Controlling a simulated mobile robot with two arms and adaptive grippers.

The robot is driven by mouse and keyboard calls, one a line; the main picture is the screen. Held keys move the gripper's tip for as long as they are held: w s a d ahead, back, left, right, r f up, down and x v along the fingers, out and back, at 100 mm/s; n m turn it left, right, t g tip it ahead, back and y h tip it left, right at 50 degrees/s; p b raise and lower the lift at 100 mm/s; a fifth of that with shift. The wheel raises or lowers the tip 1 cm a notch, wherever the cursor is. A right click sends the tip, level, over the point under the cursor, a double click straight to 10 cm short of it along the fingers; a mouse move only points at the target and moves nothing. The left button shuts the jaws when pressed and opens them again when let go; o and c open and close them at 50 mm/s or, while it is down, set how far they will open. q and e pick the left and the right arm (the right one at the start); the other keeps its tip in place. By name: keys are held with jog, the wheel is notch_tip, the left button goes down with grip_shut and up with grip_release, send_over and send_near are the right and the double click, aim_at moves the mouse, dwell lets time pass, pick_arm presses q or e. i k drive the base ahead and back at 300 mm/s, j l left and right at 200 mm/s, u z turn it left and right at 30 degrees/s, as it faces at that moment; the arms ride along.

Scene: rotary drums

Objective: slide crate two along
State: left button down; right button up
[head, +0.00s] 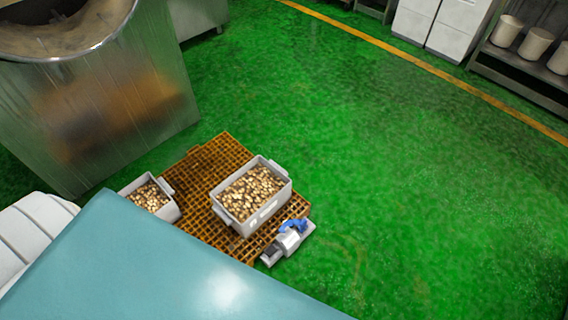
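A light grey crate (263,217) filled with brown and tan pieces stands upright on an orange-brown slatted pallet (205,163). A second grey crate (172,211) with similar contents stands at the pallet's left side, partly hidden by a teal surface in front. The two crates are apart, with bare grid between them. No number is readable on either crate, so I cannot tell which is crate two. Neither of my grippers can be made out, and nothing is seen holding a crate.
A small grey and white object with a blue part (290,238) lies at the pallet's front right edge. A large metal drum housing (150,100) stands behind left. The green floor (400,190) is clear to the right; shelving with white pots (535,43) is far back.

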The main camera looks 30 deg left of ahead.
aim_at(250, 196)
jog(key=i+l+z, duration=0.15)
jog(key=i+l, duration=0.2)
jog(key=i, duration=0.15)
jog(key=i+l+z, duration=0.1)
jog(key=i+l, duration=0.2)
jog(key=i, duration=0.25)
jog(key=i+l+z, duration=0.15)
jog(key=i, duration=0.35)
jog(key=i+l+z, duration=0.1)
jog(key=i+l, duration=0.15)
jog(key=i, duration=0.3)
jog(key=i+j+u, duration=0.15)
jog(key=i+u, duration=0.7)
jog(key=i+l+u, duration=0.1)
jog(key=i+u, duration=0.35)
jog(key=i+l+u, duration=0.25)
jog(key=i+u, duration=0.2)
jog(key=i+j+u, duration=0.2)
jog(key=i+u, duration=0.55)
jog(key=i, duration=0.2)
jog(key=i+u, duration=0.4)
jog(key=i+l+u, duration=0.35)
jog(key=i, duration=0.15)
